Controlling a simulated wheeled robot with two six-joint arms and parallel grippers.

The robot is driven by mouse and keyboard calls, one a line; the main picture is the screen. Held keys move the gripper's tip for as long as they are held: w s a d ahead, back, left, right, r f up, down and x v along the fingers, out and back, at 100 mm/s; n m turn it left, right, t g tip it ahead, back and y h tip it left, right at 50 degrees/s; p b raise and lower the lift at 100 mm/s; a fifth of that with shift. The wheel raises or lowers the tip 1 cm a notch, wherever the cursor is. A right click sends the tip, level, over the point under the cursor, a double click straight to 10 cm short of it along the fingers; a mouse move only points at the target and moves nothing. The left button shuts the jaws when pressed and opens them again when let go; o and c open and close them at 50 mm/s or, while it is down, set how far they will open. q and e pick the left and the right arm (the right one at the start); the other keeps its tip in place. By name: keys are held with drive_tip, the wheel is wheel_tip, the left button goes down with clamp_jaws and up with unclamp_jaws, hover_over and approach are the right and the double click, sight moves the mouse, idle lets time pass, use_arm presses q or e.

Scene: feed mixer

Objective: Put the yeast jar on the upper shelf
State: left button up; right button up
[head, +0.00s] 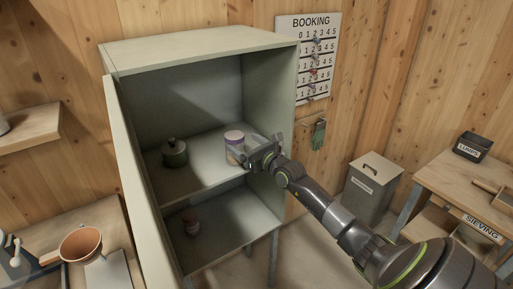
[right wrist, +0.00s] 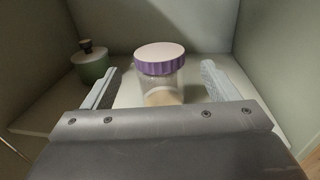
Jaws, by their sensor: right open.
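The yeast jar (head: 233,148), a clear jar with a purple-rimmed lid and pale contents, stands upright on the upper shelf (head: 205,172) of the open cabinet. In the right wrist view the jar (right wrist: 160,72) stands between the fingers, with a gap on each side. My right gripper (head: 246,150) is open around the jar at the shelf's front right; its fingers also show in the right wrist view (right wrist: 158,88). The jar's lower part is partly hidden by the gripper. My left gripper is not in view.
A green lidded pot (head: 174,153) stands left of the jar on the same shelf; it also shows in the right wrist view (right wrist: 91,65). The cabinet door (head: 132,170) stands open at left. A grey bin (head: 371,189) is right.

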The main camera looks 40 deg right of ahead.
drive_tip(key=s+p, duration=0.1)
drive_tip(key=s, duration=0.4)
drive_tip(key=shift+s+d+p, duration=0.1)
drive_tip(key=shift+s+p, duration=0.1)
drive_tip(key=shift+p, duration=0.2)
drive_tip(key=s+d+f+m+g+h, duration=0.1)
drive_tip(key=s+f+m+g, duration=0.1)
drive_tip(key=s+f+m, duration=0.8)
drive_tip(key=s+d+f+m+g+h, duration=0.1)
drive_tip(key=s+f+m+g+h, duration=0.3)
drive_tip(key=f, duration=1.1)
drive_tip(key=s+f+m+g+y, duration=0.1)
drive_tip(key=s+f+m, duration=0.4)
drive_tip(key=f+m, duration=0.6)
drive_tip(key=s+a+f+m+g, duration=0.3)
drive_tip(key=s+f, duration=0.3)
drive_tip(key=s, duration=0.5)
drive_tip(key=s+a+f+m+g+y, duration=0.1)
drive_tip(key=s+a+f+m+g, duration=0.2)
drive_tip(key=s, duration=0.8)
drive_tip(key=s+a+f+m+g, duration=0.3)
drive_tip(key=s+a+f+m, duration=0.3)
drive_tip(key=s+f, duration=0.5)
drive_tip(key=shift+s+a+f+g+y, duration=0.2)
drive_tip(key=shift+s+a+g+y, duration=0.2)
drive_tip(key=shift+a, duration=0.7)
